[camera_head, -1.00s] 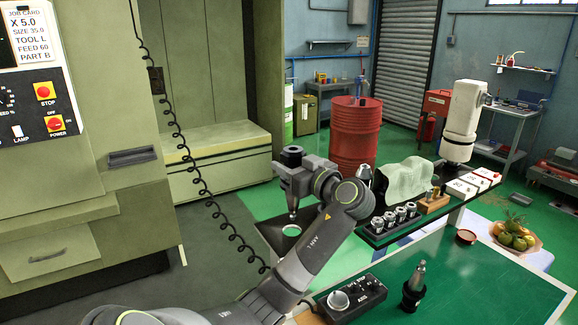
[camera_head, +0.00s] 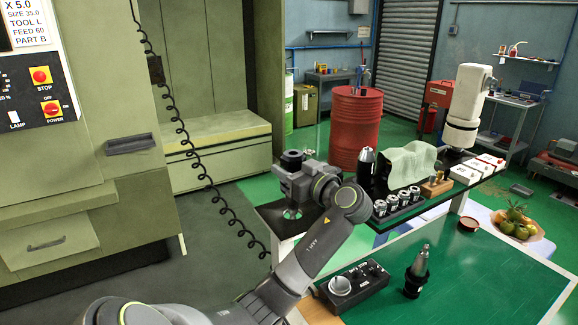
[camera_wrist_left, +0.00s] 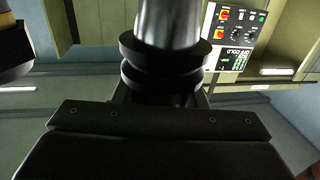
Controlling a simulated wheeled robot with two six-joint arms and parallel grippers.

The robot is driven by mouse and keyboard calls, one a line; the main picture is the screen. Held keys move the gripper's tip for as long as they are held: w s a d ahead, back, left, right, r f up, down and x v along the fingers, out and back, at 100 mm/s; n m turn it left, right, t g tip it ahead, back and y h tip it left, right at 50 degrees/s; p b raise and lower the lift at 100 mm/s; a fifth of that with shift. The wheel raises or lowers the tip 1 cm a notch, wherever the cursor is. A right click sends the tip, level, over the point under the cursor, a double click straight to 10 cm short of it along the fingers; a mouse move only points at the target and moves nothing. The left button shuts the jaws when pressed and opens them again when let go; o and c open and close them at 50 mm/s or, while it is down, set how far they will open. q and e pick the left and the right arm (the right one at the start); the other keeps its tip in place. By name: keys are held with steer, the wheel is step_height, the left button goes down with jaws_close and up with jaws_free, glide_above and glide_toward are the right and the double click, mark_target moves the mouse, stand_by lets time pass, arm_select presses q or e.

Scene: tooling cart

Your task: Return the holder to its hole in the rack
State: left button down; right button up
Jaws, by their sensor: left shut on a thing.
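My left gripper (camera_head: 296,183) is shut on the dark holder (camera_head: 291,159), which stands upright with its black top above the jaws. Its tapered lower end points down at the hole in the dark rack plate (camera_head: 268,213). The gripper hides part of the holder and the hole, so I cannot tell how deep the taper sits. In the left wrist view the holder's black flanges (camera_wrist_left: 165,65) stand close in front of the gripper. My right gripper is not in view.
Another holder (camera_head: 417,274) stands upright on the green table (camera_head: 470,265), next to a black box with a round dial (camera_head: 340,285). Several collets (camera_head: 397,202) and a draped cloth (camera_head: 412,162) stand right of the arm. A coiled cable (camera_head: 205,185) hangs at left.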

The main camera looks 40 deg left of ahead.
arm_select(q)
steer(key=shift+f+b, duration=0.35)
steer(key=shift+f, duration=0.35)
steer(key=shift+f+b, duration=0.65)
steer(key=shift+f, duration=0.8)
steer(key=shift+f+b, duration=0.85)
steer(key=shift+b, duration=0.05)
steer(key=shift+f, duration=0.2)
steer(key=shift+f+b, duration=0.3)
steer(key=shift+b, duration=0.2)
